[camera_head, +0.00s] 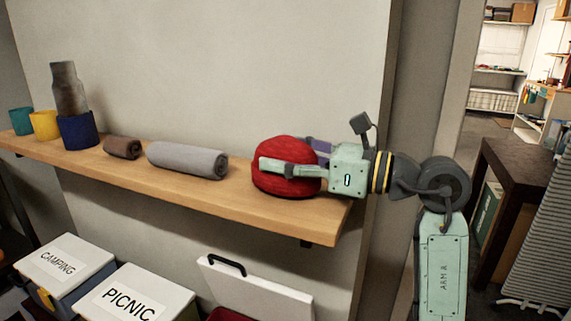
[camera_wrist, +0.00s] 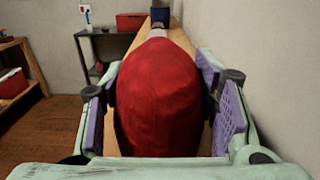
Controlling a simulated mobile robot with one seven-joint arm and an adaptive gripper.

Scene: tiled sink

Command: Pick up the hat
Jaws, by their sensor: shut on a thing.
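The hat (camera_head: 268,155) is red and rounded. It sits at the right end of the wooden shelf in the head view. My gripper (camera_head: 291,161) reaches in from the right, with one finger in front of the hat and the other behind it. In the wrist view the hat (camera_wrist: 158,98) fills the middle, between the purple pads of my gripper (camera_wrist: 165,108). My gripper is shut on the hat. The hat's underside is hidden, and I cannot tell whether it is clear of the shelf.
The shelf (camera_head: 240,203) also holds a grey rolled towel (camera_head: 188,160), a brown roll (camera_head: 122,147), a dark blue pot (camera_head: 78,131), a yellow cup (camera_head: 44,125) and a teal cup (camera_head: 21,121). Lidded boxes labelled CAMPING (camera_head: 63,262) and PICNIC (camera_head: 130,296) stand below. The wall is close behind.

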